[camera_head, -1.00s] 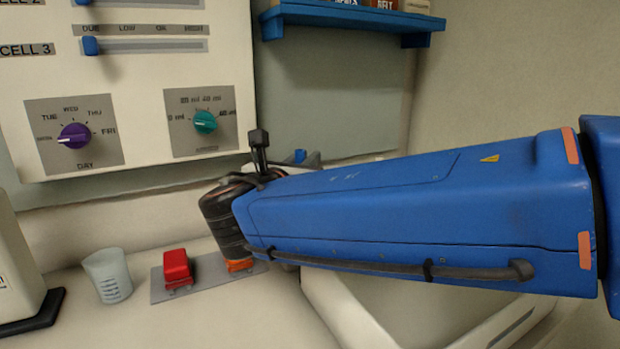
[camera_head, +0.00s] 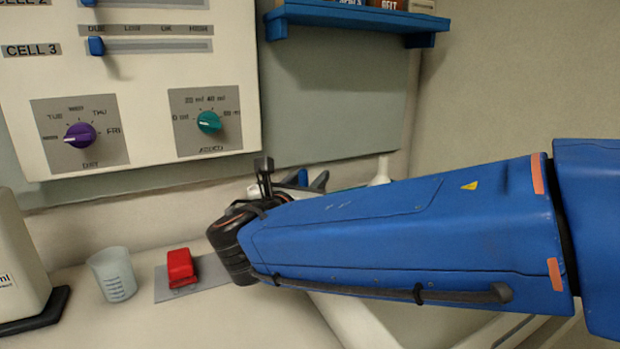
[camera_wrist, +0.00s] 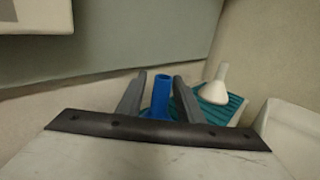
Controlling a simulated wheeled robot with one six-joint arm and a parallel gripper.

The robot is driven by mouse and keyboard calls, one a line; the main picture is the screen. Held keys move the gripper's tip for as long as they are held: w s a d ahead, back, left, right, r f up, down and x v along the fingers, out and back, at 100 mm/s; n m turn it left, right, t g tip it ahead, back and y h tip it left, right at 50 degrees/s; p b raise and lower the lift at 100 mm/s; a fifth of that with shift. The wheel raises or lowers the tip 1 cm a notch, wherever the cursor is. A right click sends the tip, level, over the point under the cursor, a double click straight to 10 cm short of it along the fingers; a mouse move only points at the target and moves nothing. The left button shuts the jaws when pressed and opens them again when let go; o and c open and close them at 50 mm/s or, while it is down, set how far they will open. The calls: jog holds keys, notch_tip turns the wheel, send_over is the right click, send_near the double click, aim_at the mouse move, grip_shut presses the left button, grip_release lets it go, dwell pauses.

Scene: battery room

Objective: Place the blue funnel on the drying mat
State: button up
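The blue funnel (camera_wrist: 161,94) stands between the two grey fingers of my gripper (camera_wrist: 158,92) in the wrist view, its spout pointing up. My gripper is shut on it; its lower part is hidden behind the wrist. In the head view a bit of the blue funnel (camera_head: 302,178) shows beside a dark finger (camera_head: 319,181), behind my arm. The teal ribbed drying mat (camera_wrist: 236,104) lies beyond and to the right of my gripper in the wrist view. A white funnel (camera_wrist: 216,84) stands on it, and also shows in the head view (camera_head: 382,172).
A white basin edge (camera_wrist: 290,125) is right of the mat. On the counter are a measuring cup (camera_head: 113,276) and a red switch (camera_head: 181,268) on a grey plate. A panel with dials (camera_head: 85,135) and a blue shelf (camera_head: 350,18) are on the wall.

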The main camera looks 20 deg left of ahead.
jog(key=shift+s+r, duration=0.1)
jog(key=shift+s, duration=0.1)
jog(key=s, duration=1.1)
jog(key=shift+s+d, duration=0.3)
jog(key=shift+d, duration=0.1)
